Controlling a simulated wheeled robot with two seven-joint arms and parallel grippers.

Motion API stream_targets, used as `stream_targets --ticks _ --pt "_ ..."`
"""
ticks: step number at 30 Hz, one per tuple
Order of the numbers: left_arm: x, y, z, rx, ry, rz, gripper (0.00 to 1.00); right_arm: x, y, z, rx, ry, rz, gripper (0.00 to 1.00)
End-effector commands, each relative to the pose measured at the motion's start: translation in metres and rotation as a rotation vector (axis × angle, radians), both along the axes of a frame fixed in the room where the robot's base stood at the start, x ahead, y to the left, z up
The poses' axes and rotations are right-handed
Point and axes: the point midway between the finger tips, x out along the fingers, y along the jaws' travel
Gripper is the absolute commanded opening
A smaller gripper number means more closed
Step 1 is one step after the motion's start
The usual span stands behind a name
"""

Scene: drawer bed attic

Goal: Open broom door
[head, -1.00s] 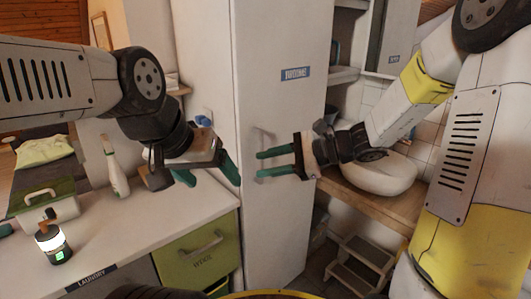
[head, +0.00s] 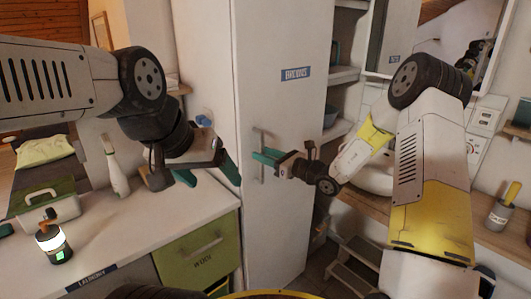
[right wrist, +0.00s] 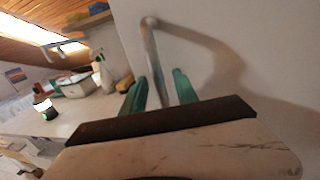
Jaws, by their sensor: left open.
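The tall white broom door (head: 290,180) fills the middle of the head view, with a small blue label on its upper part. Its upright metal handle (head: 258,138) is near the door's left edge. My right gripper (head: 264,157) is at the handle, its green fingers pointing left. In the right wrist view the handle (right wrist: 152,50) runs down between the two fingers, with a narrow gap showing on each side. The handle's lower end is hidden by the gripper. My left gripper (head: 209,172) is open and empty above the counter, left of the door.
The white counter (head: 130,225) at left holds a lit lantern (head: 52,240), a green-and-white box (head: 48,200) and a spray bottle (head: 117,170). A green drawer (head: 195,260) is under it. A step stool (head: 350,262) stands right of the door, below a wooden shelf.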

Motion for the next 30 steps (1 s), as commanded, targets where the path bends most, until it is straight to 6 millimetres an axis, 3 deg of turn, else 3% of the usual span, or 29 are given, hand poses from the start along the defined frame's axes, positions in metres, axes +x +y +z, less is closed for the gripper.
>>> stream_targets --ticks 4,12,18,30 --pt "0.0 0.0 0.0 0.0 0.0 0.0 0.77 0.0058 0.0098 -0.0004 0.0 0.001 0.001 0.36" --pt "0.0 0.0 0.0 0.0 0.0 0.0 0.77 0.007 0.011 -0.0002 0.0 0.001 0.0 0.36" --pt "0.0 0.0 0.0 0.0 0.0 0.0 0.77 0.0068 0.0107 -0.0001 -0.001 0.001 0.0 0.0" --pt "0.0 0.0 0.0 0.0 0.0 0.0 0.77 0.0068 0.0105 -0.0001 -0.001 0.001 0.0 0.0"
